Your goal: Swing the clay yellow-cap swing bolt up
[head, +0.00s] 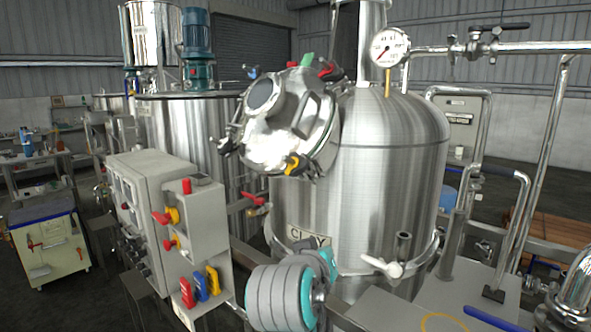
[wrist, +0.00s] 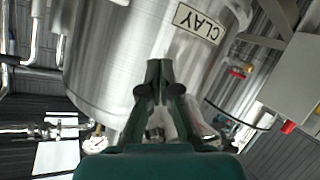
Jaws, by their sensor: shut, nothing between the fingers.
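The clay tank (head: 385,200) is a steel vessel with a label reading CLAY (head: 309,239). The label shows upside down in the wrist view (wrist: 199,22). A tilted round hatch (head: 290,120) faces out from the tank's upper left. The yellow-cap swing bolt (head: 293,165) sits at the hatch's lower edge; its exact angle is hard to tell. My gripper (wrist: 160,66) is shut and empty, in front of the tank wall near the label. It is apart from the bolt, which I cannot make out in the wrist view.
Other coloured caps, green (head: 307,60), red (head: 328,70) and blue (head: 251,72), sit around the hatch. A grey control box (head: 165,205) with red and yellow handles stands to the left.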

